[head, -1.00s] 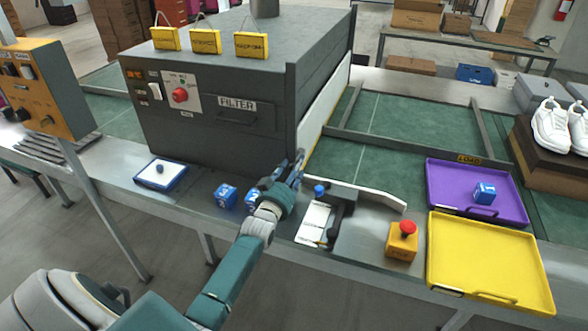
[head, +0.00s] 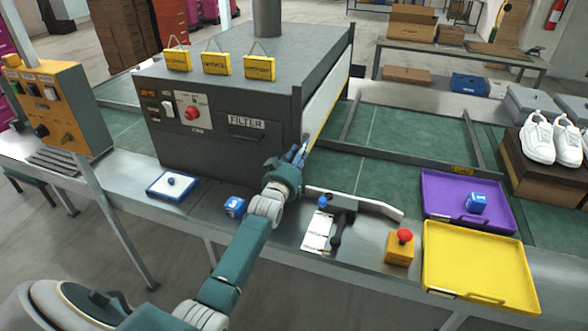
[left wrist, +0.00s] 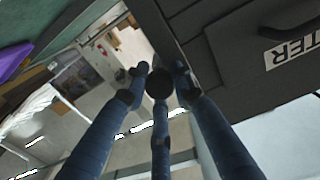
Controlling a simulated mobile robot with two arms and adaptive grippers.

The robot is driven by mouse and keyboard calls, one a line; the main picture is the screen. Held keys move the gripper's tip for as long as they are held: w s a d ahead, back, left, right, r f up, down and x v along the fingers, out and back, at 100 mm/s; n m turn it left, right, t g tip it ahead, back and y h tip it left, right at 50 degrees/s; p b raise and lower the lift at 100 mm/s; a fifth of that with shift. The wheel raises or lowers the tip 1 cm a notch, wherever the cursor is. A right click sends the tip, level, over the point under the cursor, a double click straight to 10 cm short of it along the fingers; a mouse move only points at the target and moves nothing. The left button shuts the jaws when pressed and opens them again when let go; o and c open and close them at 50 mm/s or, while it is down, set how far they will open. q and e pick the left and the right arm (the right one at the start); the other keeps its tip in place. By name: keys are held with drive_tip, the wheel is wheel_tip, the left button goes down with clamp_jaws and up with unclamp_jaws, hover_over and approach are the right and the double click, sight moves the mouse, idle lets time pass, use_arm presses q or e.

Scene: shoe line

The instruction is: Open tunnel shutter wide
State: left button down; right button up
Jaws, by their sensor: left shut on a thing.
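The grey tunnel (head: 215,75) stands on the line, with a "FILTER" label on its front. Its pale shutter (head: 326,88) is at the right-hand end, seen at a steep slant, with a yellow strip along its lower edge. My left gripper (head: 300,154) is at the shutter's near lower corner. In the left wrist view its blue fingers (left wrist: 160,88) are closed around a dark round knob (left wrist: 159,83) beside the tunnel's corner. How the knob joins the shutter is hidden. My right gripper is not in view.
Right of the tunnel lie a white angled guide rail (head: 365,203), an orange box with a red button (head: 400,250), a purple tray (head: 440,185) and a yellow tray (head: 480,270). Green belt (head: 365,172) is clear beyond.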

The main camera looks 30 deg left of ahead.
use_arm(q)
wheel_tip(320, 180, up, 5)
drive_tip(key=shift+f+p, duration=0.15)
drive_tip(key=shift+p, duration=1.05)
wheel_tip(320, 180, up, 2)
drive_tip(key=shift+r+p, duration=0.2)
drive_tip(key=shift+p, duration=0.65)
drive_tip(key=c, duration=1.5)
unclamp_jaws()
drive_tip(key=shift+o, duration=0.5)
drive_tip(key=shift+f, duration=0.1)
drive_tip(key=shift+s+d, duration=0.1)
drive_tip(key=shift+s, duration=0.1)
drive_tip(key=v, duration=1.1)
drive_tip(key=shift+s, duration=0.3)
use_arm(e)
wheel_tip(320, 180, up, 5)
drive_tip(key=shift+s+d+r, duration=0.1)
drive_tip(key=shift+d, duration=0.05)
use_arm(q)
drive_tip(key=shift+f, duration=0.1)
